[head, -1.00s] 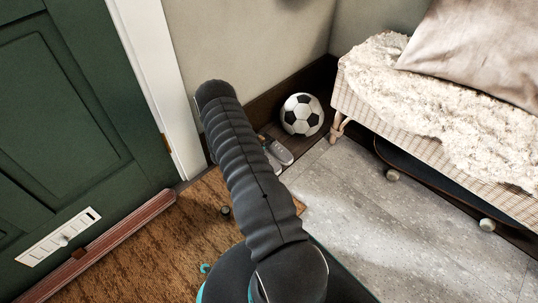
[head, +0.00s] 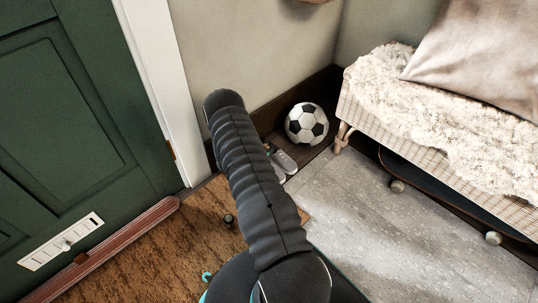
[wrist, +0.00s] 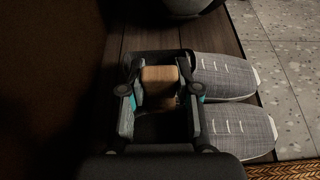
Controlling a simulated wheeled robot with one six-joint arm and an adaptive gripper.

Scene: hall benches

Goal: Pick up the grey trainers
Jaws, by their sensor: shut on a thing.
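The grey trainers (wrist: 222,76) lie side by side on dark boards in the wrist view, toes to the right. They have pale soles and white lace marks. In the head view the trainers (head: 284,161) show only in part, as my arm hides the rest. My gripper (wrist: 159,92) is at their left, heel end, with a tan inner part between its fingers. It is shut on the trainers, though the exact contact is dark and partly hidden. The trainers appear still down on the boards.
A football (head: 307,124) stands in the corner just behind the trainers. A wicker bench (head: 400,137) with a fleece and cushion is at the right, a skateboard (head: 430,185) under it. A green door (head: 70,110) and brown doormat (head: 165,250) are at the left. Grey tiles (head: 370,230) are clear.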

